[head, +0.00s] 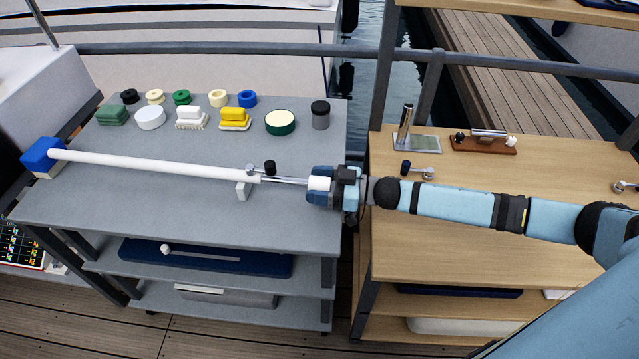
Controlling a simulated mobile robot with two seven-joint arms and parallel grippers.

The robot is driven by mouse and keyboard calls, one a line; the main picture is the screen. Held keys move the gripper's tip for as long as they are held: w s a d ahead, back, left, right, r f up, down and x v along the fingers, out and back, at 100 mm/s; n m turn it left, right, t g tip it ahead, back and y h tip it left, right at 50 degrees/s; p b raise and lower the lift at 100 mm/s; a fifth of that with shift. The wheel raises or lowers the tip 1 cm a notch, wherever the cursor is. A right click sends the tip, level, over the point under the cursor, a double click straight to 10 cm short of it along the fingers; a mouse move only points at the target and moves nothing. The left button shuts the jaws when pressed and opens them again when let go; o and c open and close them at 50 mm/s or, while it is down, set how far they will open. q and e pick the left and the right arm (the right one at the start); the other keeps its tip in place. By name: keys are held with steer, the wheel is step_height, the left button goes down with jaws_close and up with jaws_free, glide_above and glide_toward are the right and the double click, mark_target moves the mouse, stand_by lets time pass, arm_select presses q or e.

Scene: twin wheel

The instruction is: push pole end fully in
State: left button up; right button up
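A long white pole (150,163) lies across the grey table, its left end at a blue block (41,155). At its right, a thin silver section (284,181) sticks out past a small black knob (269,167) and a white bracket (243,190). My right gripper (316,184) is at the right end of this section, near the table's right edge. A white pole end (319,183) shows between its dark blue fingers, which appear shut on it. The exact finger contact is too small to see clearly. My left gripper is not in view.
Brushes, pads, rings and tins stand behind the pole, including a yellow brush (235,117) and a dark grey tin (320,115). A wooden table (440,240) to the right holds several metal fittings. A narrow gap separates the tables. The grey table's front is clear.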

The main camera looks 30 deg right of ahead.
steer(key=v, duration=1.3)
steer(key=shift+s+d+b, duration=0.25)
steer(key=shift+d+b, duration=0.1)
steer(key=shift+b, duration=0.05)
